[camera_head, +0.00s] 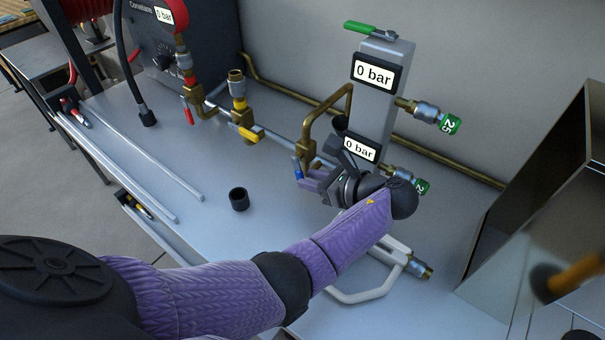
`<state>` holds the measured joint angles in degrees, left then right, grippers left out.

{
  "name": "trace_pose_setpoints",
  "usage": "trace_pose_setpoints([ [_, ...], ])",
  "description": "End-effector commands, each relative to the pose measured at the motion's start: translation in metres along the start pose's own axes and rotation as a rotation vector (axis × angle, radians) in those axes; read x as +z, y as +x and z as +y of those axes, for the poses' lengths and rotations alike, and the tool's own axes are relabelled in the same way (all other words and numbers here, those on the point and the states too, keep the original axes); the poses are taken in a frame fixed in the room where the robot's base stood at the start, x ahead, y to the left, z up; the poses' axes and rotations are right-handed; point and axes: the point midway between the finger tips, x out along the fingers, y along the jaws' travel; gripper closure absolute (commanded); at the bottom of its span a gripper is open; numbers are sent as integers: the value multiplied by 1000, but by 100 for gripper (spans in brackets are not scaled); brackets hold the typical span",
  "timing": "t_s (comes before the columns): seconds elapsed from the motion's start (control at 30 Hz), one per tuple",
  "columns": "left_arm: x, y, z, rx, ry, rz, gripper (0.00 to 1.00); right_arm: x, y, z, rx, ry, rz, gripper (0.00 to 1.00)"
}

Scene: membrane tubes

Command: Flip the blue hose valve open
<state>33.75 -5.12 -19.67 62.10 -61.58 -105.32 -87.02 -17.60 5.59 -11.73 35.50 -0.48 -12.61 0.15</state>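The blue hose valve handle (298,168) is small and sits on the brass pipe fitting below the bent brass pipe (308,148), left of the grey gauge column. My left gripper (313,181) is right beside the blue handle, with its arm reaching in from the lower left. The wrist and fingers partly cover the fitting and the column's lower part. I cannot tell whether the fingers touch the handle or how far apart they are. My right gripper is not in view.
The gauge column (372,110) shows two "0 bar" displays and has a green handle (368,28) on top. Yellow (247,132) and red (187,113) valves stand to the left. A metal box stands right.

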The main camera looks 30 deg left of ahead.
Motion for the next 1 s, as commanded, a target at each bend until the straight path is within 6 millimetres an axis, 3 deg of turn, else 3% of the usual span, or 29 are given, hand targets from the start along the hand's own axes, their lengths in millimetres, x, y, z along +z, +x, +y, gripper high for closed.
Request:
trace_pose_setpoints([
  [0.1, -2, 22, 0, 1, -1, -2, 71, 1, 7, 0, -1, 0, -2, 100],
  [0.2, -1, 32, 0, 0, -1, -1, 71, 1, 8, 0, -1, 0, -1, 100],
  [0.47, 0, 34, 0, -1, -1, 0, 71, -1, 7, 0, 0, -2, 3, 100],
  [0.6, 0, 33, 0, -1, -1, 0, 98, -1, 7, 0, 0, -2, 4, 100],
  [0.63, 0, 33, 0, -1, -1, 0, 100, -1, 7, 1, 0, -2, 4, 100],
  [0.87, 0, 34, 0, 0, 0, -3, 100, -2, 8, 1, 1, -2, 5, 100],
  [1.0, 0, 39, 0, 3, 4, -119, 100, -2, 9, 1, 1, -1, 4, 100],
])
